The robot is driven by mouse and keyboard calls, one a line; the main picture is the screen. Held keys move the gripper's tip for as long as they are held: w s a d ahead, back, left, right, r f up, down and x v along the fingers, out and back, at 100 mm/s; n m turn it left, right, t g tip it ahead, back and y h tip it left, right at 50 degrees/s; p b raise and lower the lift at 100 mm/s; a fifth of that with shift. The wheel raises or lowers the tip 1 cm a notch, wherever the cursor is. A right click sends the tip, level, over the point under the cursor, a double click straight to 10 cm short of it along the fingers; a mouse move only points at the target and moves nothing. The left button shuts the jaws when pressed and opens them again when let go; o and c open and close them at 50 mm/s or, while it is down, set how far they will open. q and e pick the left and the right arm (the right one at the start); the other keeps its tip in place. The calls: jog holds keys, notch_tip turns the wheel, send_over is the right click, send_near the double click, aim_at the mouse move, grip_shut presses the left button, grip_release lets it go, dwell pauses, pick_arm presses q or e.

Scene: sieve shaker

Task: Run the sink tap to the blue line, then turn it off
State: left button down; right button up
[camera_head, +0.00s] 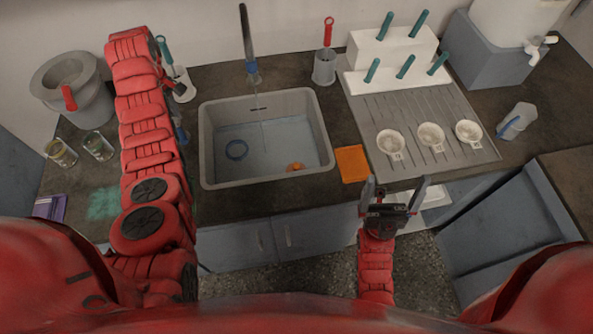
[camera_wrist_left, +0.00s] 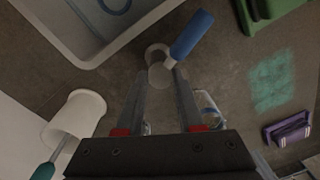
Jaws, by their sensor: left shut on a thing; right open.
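The grey sink (camera_head: 208,150) has bluish water (camera_head: 275,140) in its basin, with a blue ring (camera_head: 236,149) and an orange item in it. The tall dark tap spout (camera_head: 247,40) stands behind, and a thin stream falls from it into the basin. A tap lever with a blue handle (camera_wrist_left: 190,35) and grey base stands beside the sink; it shows partly in the head view (camera_head: 180,131). My left gripper (camera_wrist_left: 162,74) is shut on the lever near its base. My right gripper (camera_head: 402,190) is open and empty before the counter. I cannot clearly make out a blue line.
An orange cloth (camera_head: 351,164) lies right of the sink, beside a drainboard (camera_head: 455,110) with several white cups. A red-handled brush (camera_head: 328,35) stands in a holder behind. Glasses (camera_head: 98,146) and a grey pot (camera_head: 85,100) stand at left.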

pick_arm(q)
jog(key=m, duration=0.3)
jog(key=shift+d+b, duration=0.1)
jog(key=shift+b, duration=0.2)
jog(key=shift+m, duration=0.9)
jog(key=shift+c, duration=2.2)
grip_release()
jog(key=shift+r, duration=0.1)
